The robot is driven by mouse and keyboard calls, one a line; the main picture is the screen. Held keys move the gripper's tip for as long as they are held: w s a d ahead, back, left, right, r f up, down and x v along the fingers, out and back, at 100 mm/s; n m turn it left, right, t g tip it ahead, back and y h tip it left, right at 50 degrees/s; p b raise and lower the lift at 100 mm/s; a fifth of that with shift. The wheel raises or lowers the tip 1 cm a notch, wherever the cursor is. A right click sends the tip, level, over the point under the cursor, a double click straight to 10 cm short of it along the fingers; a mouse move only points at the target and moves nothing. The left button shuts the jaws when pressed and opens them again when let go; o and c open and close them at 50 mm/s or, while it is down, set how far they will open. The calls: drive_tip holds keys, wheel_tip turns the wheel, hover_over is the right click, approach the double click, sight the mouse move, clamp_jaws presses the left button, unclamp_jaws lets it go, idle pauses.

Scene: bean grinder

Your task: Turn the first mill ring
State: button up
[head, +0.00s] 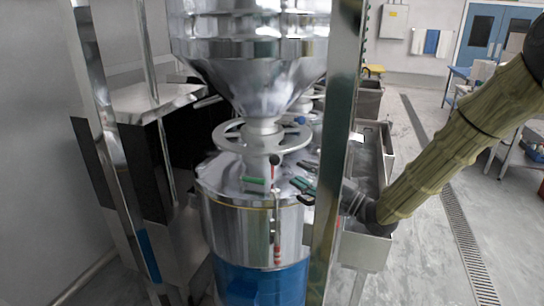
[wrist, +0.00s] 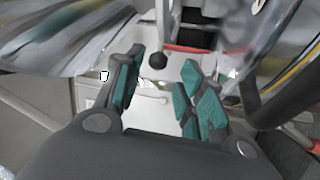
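The first mill ring (head: 228,143) is a pale metal spoked ring around the neck under the large steel hopper (head: 255,75). It has a blue knob (head: 300,120) and a dark knob (head: 274,159) on its rim. My gripper (head: 297,190), with green finger pads, is below and to the right of the ring, just above the grinder drum's top, apart from the ring. In the wrist view my gripper (wrist: 163,62) is open, and a black ball knob (wrist: 158,61) shows between the fingertips. I cannot tell whether it lies between them or beyond.
A steel post (head: 340,130) stands close in front of my gripper. A second similar mill stands behind. A steel trough (head: 370,165) is at right, with open floor beyond.

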sight(279, 161)
drive_tip(key=p+x, duration=0.3)
drive_tip(key=x, duration=0.7)
drive_tip(key=shift+w+a+r, duration=0.1)
drive_tip(key=shift+a, duration=0.2)
clamp_jaws()
